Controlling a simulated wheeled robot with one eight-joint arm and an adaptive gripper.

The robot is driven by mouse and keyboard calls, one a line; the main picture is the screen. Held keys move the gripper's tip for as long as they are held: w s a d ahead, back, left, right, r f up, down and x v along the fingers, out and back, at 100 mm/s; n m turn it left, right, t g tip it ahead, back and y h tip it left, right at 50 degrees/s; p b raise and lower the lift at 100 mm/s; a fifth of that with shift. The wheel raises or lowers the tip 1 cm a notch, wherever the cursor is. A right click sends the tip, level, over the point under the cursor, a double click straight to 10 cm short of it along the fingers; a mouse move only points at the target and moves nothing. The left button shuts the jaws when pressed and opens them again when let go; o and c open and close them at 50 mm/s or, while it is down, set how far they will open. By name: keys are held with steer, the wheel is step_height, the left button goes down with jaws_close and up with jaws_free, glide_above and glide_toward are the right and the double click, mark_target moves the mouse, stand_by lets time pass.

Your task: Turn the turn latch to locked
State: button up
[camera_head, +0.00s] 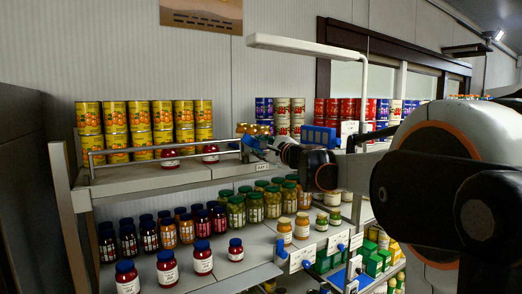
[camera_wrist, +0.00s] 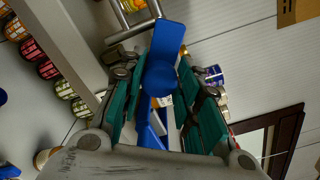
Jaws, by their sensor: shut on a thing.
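The turn latch shows in the wrist view as a blue handle (camera_wrist: 167,42) with a rounded hub, standing between my fingers. My gripper (camera_wrist: 165,88) has its green-padded fingers on both sides of it and is shut on it. In the head view my gripper (camera_head: 250,142) reaches from the right to the right end of the metal rail on the top shelf. There the latch is small and mostly hidden by the fingers, so I cannot tell its angle or whether it is locked.
Several jars (camera_head: 203,257) fill the lower shelf. A lamp arm (camera_head: 305,47) stands above, behind my arm. More cans are stacked at the back right.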

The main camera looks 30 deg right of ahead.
steer(key=n, duration=0.3)
steer(key=n+b, duration=0.1)
steer(key=n, duration=0.3)
steer(key=shift+a+f, duration=0.1)
steer(key=shift+f, duration=0.1)
stand_by(0.5)
steer(key=o, duration=1)
steer(key=shift+o, duration=0.2)
steer(key=shift+r, duration=0.1)
